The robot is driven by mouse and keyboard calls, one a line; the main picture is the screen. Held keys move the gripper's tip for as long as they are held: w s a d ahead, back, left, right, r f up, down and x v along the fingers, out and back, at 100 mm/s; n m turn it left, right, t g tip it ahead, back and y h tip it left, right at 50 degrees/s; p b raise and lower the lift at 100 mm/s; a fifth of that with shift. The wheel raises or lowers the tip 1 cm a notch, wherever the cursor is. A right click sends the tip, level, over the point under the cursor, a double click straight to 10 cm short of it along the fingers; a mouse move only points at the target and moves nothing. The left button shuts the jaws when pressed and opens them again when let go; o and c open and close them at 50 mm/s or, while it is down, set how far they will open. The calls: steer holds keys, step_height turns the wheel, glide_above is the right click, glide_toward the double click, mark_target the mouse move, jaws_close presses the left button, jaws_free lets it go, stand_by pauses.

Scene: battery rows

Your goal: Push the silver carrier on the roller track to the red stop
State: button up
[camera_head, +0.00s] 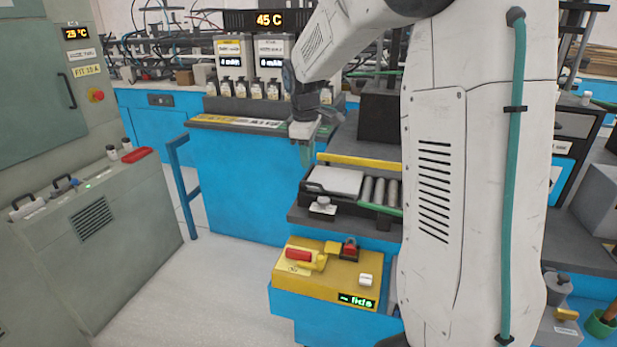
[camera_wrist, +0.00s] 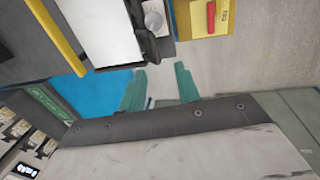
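The silver carrier (camera_head: 335,181), a flat pale plate on a dark base, sits at the left end of the roller track (camera_head: 393,192). It also shows at the top of the wrist view (camera_wrist: 98,30). My gripper (camera_head: 306,156) points down at the left end of the track, just left of and behind the carrier. Its teal fingers (camera_wrist: 161,88) are apart with nothing between them in the wrist view. It appears clear of the carrier, though its exact height is unclear. I cannot see the red stop; my arm hides the track's right part.
A yellow rail (camera_head: 368,161) runs behind the track. A grey knob (camera_head: 323,204) stands at its front left. Below is a yellow panel (camera_head: 300,272) with a red handle. A blue post (camera_head: 181,185) and open floor (camera_head: 205,280) lie left.

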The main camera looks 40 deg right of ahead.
mark_target(309, 184)
steer(key=f, duration=0.2)
steer(key=w+d+f, duration=0.1)
steer(key=f, duration=0.5)
steer(key=shift+w+d+f, duration=0.15)
steer(key=shift+w+d, duration=0.15)
jaws_close()
